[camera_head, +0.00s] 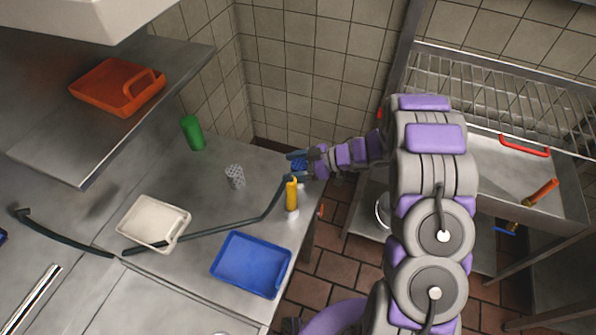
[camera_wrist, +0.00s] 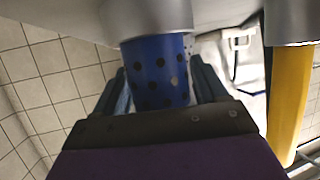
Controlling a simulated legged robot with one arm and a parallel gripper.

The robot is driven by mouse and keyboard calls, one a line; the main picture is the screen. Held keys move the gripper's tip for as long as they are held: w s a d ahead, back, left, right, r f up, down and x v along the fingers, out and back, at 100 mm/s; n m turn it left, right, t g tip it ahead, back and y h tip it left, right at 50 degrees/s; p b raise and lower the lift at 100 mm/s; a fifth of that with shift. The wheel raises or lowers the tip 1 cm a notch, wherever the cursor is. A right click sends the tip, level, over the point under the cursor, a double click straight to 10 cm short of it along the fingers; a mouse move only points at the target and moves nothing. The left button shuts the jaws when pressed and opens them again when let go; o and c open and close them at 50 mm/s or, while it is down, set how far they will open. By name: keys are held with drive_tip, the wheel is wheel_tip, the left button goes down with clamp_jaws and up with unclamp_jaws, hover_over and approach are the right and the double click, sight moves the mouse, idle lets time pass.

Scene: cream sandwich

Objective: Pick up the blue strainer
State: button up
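The blue strainer (camera_wrist: 156,72), a blue cylinder with dark round holes, stands between the two fingers of my gripper (camera_wrist: 160,85) in the wrist view. In the head view the blue strainer (camera_head: 299,165) is a small blue patch between the fingers of my gripper (camera_head: 296,167), near the counter's right edge. The fingers are spread on either side of it. Whether they touch it is hard to tell. Part of the strainer is hidden by my gripper.
A yellow bottle (camera_head: 292,194) stands close beside my gripper; it also shows in the wrist view (camera_wrist: 288,95). A grey perforated cylinder (camera_head: 235,177), green bottle (camera_head: 193,133), blue tray (camera_head: 251,264) and white tray (camera_head: 153,222) are on the counter. An orange tray (camera_head: 117,88) sits on the shelf.

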drive_tip(key=shift+d+r, duration=0.1)
drive_tip(key=shift+d, duration=0.45)
drive_tip(key=c, duration=0.3)
drive_tip(key=shift+a, duration=0.1)
drive_tip(key=shift+c, duration=0.8)
drive_tip(key=shift+a, duration=0.85)
drive_tip(key=c, duration=0.4)
